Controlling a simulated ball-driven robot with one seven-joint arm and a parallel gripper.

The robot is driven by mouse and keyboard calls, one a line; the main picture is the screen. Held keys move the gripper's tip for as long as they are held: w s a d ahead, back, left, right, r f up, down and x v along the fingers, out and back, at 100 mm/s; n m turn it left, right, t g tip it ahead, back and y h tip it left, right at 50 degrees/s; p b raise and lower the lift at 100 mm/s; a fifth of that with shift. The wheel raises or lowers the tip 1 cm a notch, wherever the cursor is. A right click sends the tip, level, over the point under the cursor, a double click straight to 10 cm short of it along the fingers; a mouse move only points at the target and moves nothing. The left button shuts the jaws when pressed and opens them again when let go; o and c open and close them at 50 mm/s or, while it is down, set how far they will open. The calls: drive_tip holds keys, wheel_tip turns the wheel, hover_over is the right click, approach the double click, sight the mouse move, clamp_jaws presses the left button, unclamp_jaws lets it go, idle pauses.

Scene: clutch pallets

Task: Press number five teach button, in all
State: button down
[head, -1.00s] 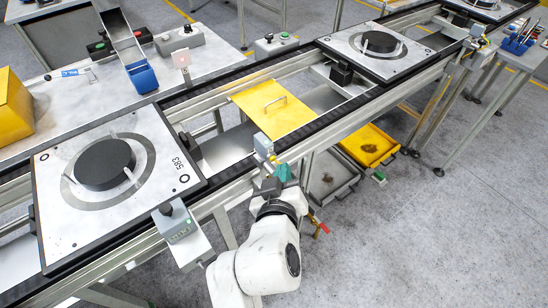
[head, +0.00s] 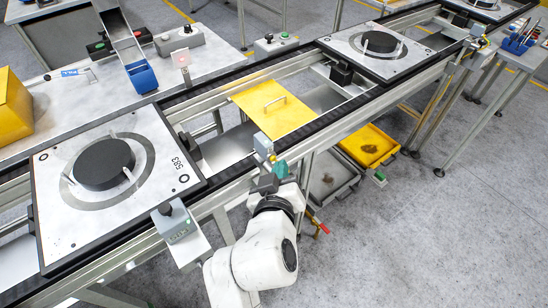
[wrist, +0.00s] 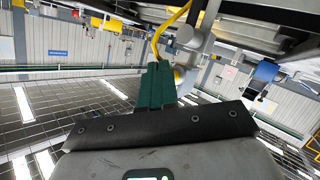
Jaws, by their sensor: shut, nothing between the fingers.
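No button marked five can be made out in either view. A small yellow and blue-grey sensor-like unit (head: 263,146) sits on the near rail of the conveyor in the head view. My gripper (head: 280,168) has teal fingers and is close to this unit, just below and right of it in the picture. In the wrist view my gripper (wrist: 158,66) has its green fingers together, pointing up, with nothing between them. A grey rounded fitting (wrist: 188,38) with a yellow cable (wrist: 172,28) shows just beyond the fingertips. I cannot tell whether they touch.
Pallet 583 (head: 155,190) with a black disc lies on the conveyor at left. Another pallet (head: 350,59) is farther along. A yellow plate with a handle (head: 252,97) lies between the rails. A grey control box (head: 178,226) stands left of my arm.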

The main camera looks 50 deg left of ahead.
drive_tip(key=shift+a, duration=0.45)
idle(0.6)
drive_tip(key=shift+d, duration=0.15)
drive_tip(key=shift+s+d, duration=0.1)
drive_tip(key=shift+d, duration=0.6)
drive_tip(key=shift+d+p, duration=0.15)
drive_tip(key=shift+p, duration=0.15)
drive_tip(key=d+p, duration=0.1)
drive_tip(key=d, duration=0.1)
drive_tip(key=d+p, duration=0.1)
drive_tip(key=d, duration=0.1)
drive_tip(key=shift+s+d, duration=0.2)
drive_tip(key=shift+d, duration=0.15)
idle(0.6)
